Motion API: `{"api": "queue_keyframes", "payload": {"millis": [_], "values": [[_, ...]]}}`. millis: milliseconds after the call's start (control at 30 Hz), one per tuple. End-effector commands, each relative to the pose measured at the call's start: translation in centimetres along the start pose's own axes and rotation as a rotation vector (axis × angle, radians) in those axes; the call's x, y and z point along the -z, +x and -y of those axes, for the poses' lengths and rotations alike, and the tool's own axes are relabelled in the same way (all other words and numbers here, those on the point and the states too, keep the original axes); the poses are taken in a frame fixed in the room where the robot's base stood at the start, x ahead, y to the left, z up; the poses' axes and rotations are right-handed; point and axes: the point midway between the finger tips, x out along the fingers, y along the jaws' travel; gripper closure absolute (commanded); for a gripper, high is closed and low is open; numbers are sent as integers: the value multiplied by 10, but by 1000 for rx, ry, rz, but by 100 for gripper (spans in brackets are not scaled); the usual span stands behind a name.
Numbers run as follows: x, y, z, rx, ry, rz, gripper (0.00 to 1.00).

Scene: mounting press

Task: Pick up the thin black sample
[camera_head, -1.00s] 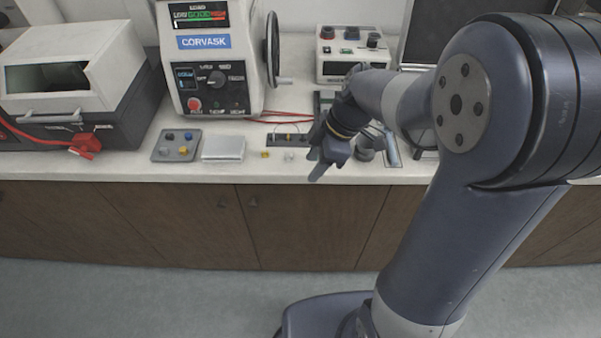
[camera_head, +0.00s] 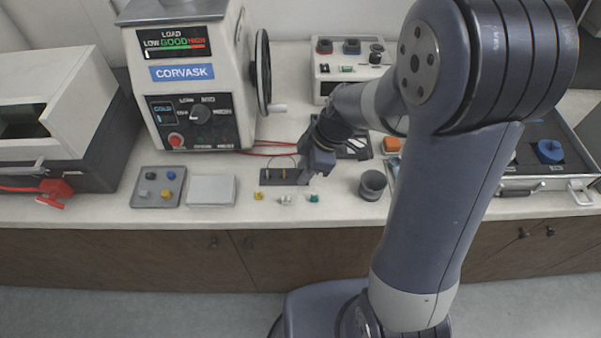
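My gripper (camera_head: 308,178) hangs low over the counter, pointing down. Its fingertips are at the right end of a small flat black plate (camera_head: 270,177) with small upright pieces on it. I cannot tell whether they touch it, or whether the fingers are open or hold anything. I cannot single out a thin black sample for sure; one could be on this plate or hidden by the gripper. Another dark flat piece with pale marks (camera_head: 356,150) lies behind and right of the gripper, partly covered by my arm.
A press marked CORVASK (camera_head: 190,100) stands behind left. A grey tray with coloured pieces (camera_head: 146,201) and a pale box (camera_head: 212,190) lie left. Small yellow, pale and green pieces (camera_head: 314,198) lie in front. A dark grey cup (camera_head: 373,185) and an open case (camera_head: 520,186) are right.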

Motion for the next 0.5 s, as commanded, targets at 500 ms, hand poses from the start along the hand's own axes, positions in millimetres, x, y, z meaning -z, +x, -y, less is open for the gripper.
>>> {"api": "queue_keyframes", "payload": {"millis": [500], "values": [[0,0,0,0,0,0,100]]}}
